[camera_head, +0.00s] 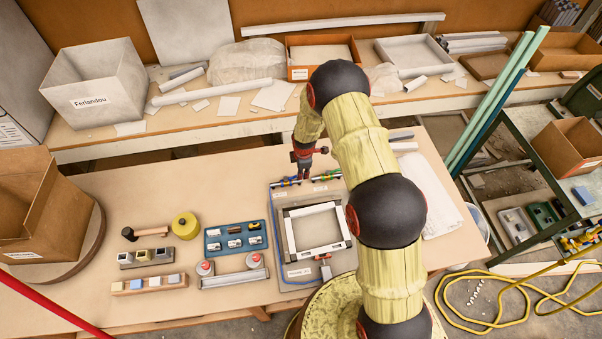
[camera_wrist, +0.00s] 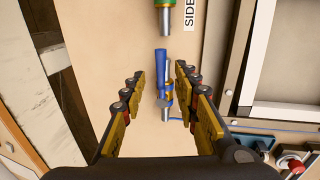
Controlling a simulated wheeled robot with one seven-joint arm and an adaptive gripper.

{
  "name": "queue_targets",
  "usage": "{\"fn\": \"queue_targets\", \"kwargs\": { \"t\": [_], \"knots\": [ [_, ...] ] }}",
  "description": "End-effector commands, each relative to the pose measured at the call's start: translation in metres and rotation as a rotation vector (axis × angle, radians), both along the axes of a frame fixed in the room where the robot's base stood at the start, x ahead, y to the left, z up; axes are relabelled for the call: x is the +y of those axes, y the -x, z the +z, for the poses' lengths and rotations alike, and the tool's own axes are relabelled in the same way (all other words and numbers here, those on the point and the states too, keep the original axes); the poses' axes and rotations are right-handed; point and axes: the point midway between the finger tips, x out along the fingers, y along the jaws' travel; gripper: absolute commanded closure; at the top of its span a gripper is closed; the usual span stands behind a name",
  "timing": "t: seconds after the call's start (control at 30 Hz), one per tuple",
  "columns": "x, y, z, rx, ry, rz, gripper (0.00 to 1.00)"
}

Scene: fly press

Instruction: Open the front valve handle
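Two inline valves lie along the back edge of the grey fixture board (camera_head: 275,220). The valve with the blue handle (camera_wrist: 161,65) also shows in the head view (camera_head: 285,183). The other valve is green (camera_wrist: 164,6) and sits beside a label reading "SIDE" (camera_wrist: 189,12). The labels are too small to read in the head view, and I see no readable "front" label. My gripper (camera_wrist: 160,72) is open and points down over the blue-handled valve. The blue handle lies between the two fingers, with visible gaps on both sides. My gripper shows in the head view (camera_head: 304,172) above the valves.
A white square frame (camera_head: 288,233) with a red clamp (camera_head: 325,268) lies in front of the valves. A blue tray (camera_head: 236,238) of small parts stands to its left. The tabletop (camera_head: 150,200) behind and left is mostly clear. A back bench holds boxes and sheets.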

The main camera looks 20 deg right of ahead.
Motion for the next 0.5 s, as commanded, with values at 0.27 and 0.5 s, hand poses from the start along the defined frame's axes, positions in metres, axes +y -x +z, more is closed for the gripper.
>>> {"fn": "queue_targets", "kwargs": {
  "t": [0.27, 0.5],
  "knots": [
    [0.001, 0.009, 0.054, -0.003, 0.0, 0.0, 0.69],
    [0.002, 0.015, 0.079, -0.001, 0.0, 0.001, 0.69]
  ]
}}
